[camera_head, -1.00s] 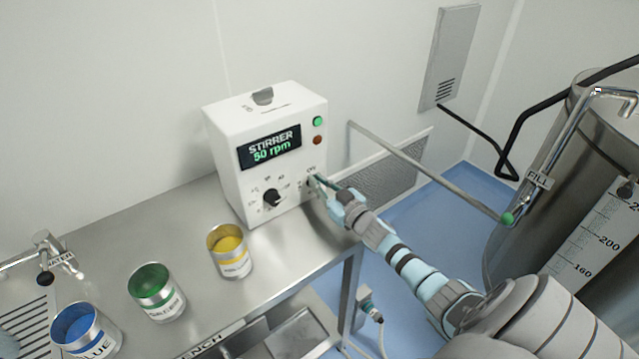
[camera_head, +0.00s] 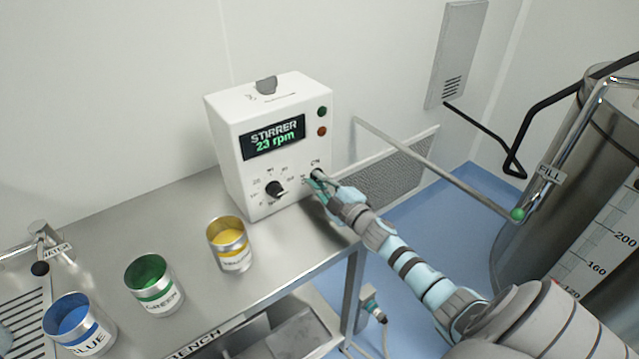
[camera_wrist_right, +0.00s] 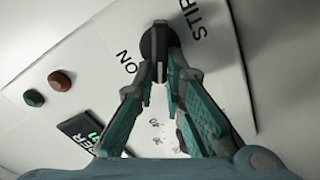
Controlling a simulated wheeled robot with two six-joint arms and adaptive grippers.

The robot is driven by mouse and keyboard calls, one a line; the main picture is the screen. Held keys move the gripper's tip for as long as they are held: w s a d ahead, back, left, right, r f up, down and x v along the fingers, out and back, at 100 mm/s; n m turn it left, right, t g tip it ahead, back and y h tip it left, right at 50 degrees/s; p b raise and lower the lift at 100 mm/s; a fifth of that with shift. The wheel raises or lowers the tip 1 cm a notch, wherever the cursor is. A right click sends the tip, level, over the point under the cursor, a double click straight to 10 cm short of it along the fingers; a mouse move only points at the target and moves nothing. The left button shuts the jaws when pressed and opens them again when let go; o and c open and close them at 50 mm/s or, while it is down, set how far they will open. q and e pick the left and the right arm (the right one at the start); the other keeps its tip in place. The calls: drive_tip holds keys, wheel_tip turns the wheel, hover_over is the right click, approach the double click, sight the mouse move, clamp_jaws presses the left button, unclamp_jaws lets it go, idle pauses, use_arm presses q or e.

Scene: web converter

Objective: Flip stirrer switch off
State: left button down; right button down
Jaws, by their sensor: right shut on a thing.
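The white stirrer box (camera_head: 228,150) stands on the bench, its display (camera_head: 273,137) reading "STIRRER 23 rpm". The green lamp (camera_head: 322,112) and the red lamp (camera_head: 321,131) on its front both look dark. My right gripper (camera_head: 318,180) is at the lower right of the front panel, by the "ON" label. In the right wrist view the fingertips (camera_wrist_right: 160,78) are closed on the dark stirrer switch (camera_wrist_right: 159,42), with the "ON" and "STIR" lettering beside it. The fingers hide part of the switch. My left gripper is not in view.
A black speed knob (camera_head: 275,189) is left of the switch. Yellow (camera_head: 230,245), green (camera_head: 154,285) and blue (camera_head: 78,322) cans stand on the steel bench (camera_head: 130,215). A pipe with a green tip (camera_head: 517,214) and a steel tank (camera_head: 560,165) are at the right.

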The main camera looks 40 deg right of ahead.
drive_tip(key=n+b, duration=0.1)
drive_tip(key=n, duration=0.1)
drive_tip(key=f+n, duration=0.1)
drive_tip(key=n, duration=0.2)
drive_tip(key=shift+a+b, duration=0.1)
drive_tip(key=shift+b, duration=0.25)
drive_tip(key=shift+n, duration=0.4)
drive_tip(key=c, duration=1.7)
unclamp_jaws()
drive_tip(key=shift+o, duration=0.2)
